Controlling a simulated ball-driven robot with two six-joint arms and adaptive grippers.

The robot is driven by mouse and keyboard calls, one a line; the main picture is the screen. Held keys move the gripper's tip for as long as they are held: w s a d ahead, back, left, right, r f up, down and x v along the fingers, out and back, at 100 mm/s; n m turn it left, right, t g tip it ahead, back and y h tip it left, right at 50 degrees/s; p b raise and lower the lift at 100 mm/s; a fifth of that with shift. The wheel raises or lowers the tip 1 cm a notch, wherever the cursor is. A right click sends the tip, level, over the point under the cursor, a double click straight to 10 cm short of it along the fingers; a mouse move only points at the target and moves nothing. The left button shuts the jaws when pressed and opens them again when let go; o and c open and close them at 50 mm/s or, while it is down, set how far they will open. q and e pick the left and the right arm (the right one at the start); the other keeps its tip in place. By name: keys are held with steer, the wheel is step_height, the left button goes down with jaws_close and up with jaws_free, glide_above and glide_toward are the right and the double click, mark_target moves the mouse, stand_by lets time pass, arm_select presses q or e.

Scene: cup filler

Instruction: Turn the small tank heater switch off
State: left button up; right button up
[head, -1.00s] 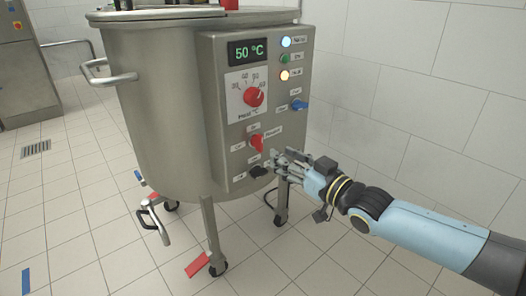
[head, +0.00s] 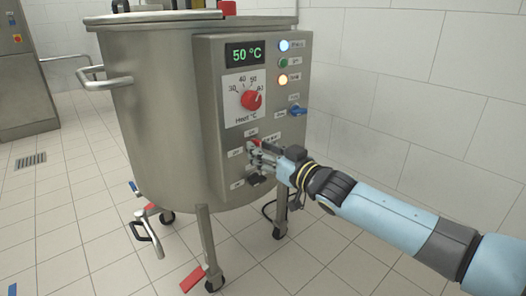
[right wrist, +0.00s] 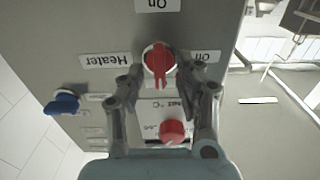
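The tank's grey control panel (head: 219,160) carries a red rotary switch (head: 251,144). The right wrist view shows this red switch (right wrist: 159,62) upside down, with a "Heater" label (right wrist: 105,60) on its left, an "Off" label (right wrist: 203,56) on its right and an "On" label (right wrist: 158,4) above. Its red handle lies roughly up and down in that view. My right gripper (head: 261,153) is at the switch. In the wrist view its fingers (right wrist: 160,68) stand apart on either side of the handle, with gaps visible. My left gripper is not in view.
Above the switch are a red temperature dial (head: 251,100) and a 50 °C display (head: 246,51). A blue switch (head: 298,110) sits to the right, and a black switch (head: 254,180) lies below. White and amber lamps glow. A wall stands behind the tank.

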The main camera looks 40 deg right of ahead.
jaws_close()
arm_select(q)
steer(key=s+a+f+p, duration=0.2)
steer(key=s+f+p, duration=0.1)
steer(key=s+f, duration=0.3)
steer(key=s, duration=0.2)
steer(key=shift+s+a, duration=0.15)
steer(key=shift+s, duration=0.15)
arm_select(e)
steer(key=n, duration=1.8)
steer(key=shift+a+f, duration=0.25)
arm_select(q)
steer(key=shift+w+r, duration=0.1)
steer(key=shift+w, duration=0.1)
